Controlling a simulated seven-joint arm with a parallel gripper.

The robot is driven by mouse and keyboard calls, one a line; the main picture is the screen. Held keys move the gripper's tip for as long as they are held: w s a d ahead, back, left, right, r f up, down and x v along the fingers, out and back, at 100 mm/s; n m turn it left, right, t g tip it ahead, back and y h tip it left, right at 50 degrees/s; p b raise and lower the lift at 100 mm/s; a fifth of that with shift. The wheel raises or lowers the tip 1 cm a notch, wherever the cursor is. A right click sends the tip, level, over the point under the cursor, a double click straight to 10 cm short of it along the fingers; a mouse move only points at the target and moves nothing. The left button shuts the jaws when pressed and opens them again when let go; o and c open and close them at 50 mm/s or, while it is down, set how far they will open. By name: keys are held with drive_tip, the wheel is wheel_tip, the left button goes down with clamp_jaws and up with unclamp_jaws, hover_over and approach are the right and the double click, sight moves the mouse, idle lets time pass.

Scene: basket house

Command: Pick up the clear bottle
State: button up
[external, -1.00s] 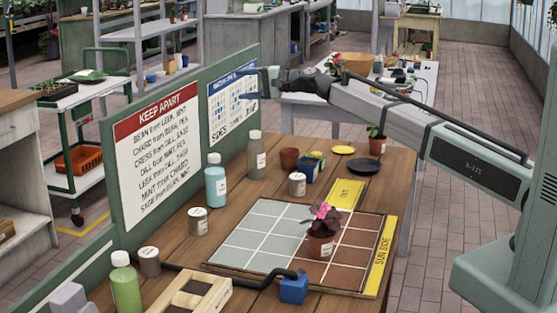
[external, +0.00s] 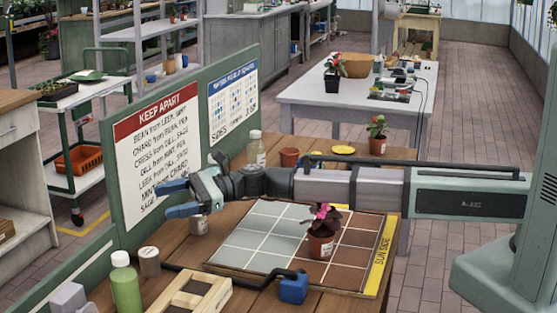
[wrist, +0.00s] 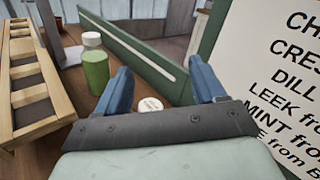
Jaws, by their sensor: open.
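The clear bottle (external: 255,150) with a pale cap stands upright at the back of the table by the green panel. Its lower part is hidden behind my arm. My gripper (external: 170,199) has its blue fingers apart and empty, in front of the sign and apart from the clear bottle. In the wrist view my gripper (wrist: 158,72) points toward a green bottle (wrist: 95,70) and a jar with a white lid (wrist: 150,105). The clear bottle is not in the wrist view.
The green bottle (external: 126,287), a jar (external: 149,262) and a wooden rack (external: 205,293) are at the near left. A jar (external: 199,223) is below my gripper. The tiled board (external: 262,236) holds a potted plant (external: 321,240). The sign panel (external: 157,150) borders the table.

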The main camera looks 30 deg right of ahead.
drive_tip(key=s+a+f+m+g, duration=0.1)
drive_tip(key=s+a+f, duration=0.1)
drive_tip(key=s, duration=0.4)
drive_tip(key=s+a+f+m+g, duration=0.1)
drive_tip(key=s+a+f+g, duration=0.1)
drive_tip(key=s, duration=0.5)
approach(114, 265)
drive_tip(key=s+a, duration=0.1)
drive_tip(key=a, duration=0.4)
drive_tip(key=shift+s+a+f, duration=0.1)
drive_tip(key=shift+a, duration=1.2)
drive_tip(key=shift+s+a+f, duration=0.1)
drive_tip(key=shift+s+a, duration=0.05)
drive_tip(key=shift+a, duration=1.1)
drive_tip(key=shift+c, duration=0.3)
clamp_jaws()
drive_tip(key=shift+r, duration=0.1)
